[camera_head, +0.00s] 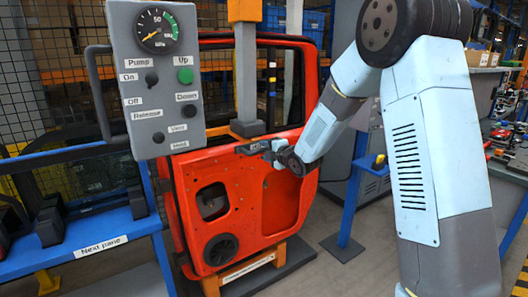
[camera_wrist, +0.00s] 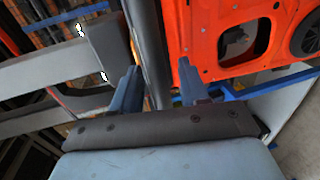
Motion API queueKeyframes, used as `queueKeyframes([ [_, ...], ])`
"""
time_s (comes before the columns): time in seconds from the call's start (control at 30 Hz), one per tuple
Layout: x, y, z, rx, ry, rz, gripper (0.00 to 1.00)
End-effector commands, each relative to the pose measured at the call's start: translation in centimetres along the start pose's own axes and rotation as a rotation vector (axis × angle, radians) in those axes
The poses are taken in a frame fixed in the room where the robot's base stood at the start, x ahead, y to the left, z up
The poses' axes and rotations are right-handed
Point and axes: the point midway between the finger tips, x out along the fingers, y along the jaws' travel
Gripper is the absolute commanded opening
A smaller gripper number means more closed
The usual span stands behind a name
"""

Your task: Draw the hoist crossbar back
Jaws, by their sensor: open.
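The hoist crossbar is a dark grey bar (camera_wrist: 150,45) that runs between the two spread fingers of my gripper (camera_wrist: 160,82) in the wrist view. It looks nearer the left finger, and I cannot tell whether it touches. In the head view my gripper (camera_head: 268,150) is at the upper middle of the orange-red door (camera_head: 190,200), just right of and below the hoist's grey foot block (camera_head: 248,128). The crossbar is small and partly hidden there. The grey mast (camera_head: 245,75) rises from the block. My gripper is open and holds nothing.
A grey control box (camera_head: 157,75) with a gauge and knobs hangs left of the mast. A blue rack (camera_head: 110,232) labelled "Next pane" stands at the left. A blue post (camera_head: 348,200) stands right of the door. Some floor (camera_head: 330,280) is clear in front.

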Motion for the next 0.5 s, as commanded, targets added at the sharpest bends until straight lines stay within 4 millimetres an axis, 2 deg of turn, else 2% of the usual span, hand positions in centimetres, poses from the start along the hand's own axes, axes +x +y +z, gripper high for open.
queueKeyframes([
  [0.1, 0.62, -0.01, -0.02, 0.0, 0.001, 0.0, 0.44],
  [0.4, 0.74, 0.0, 0.0, 0.0, 0.0, 0.0, 0.44],
  [0.5, 0.73, 0.0, 0.01, 0.0, 0.0, 0.0, 0.35],
])
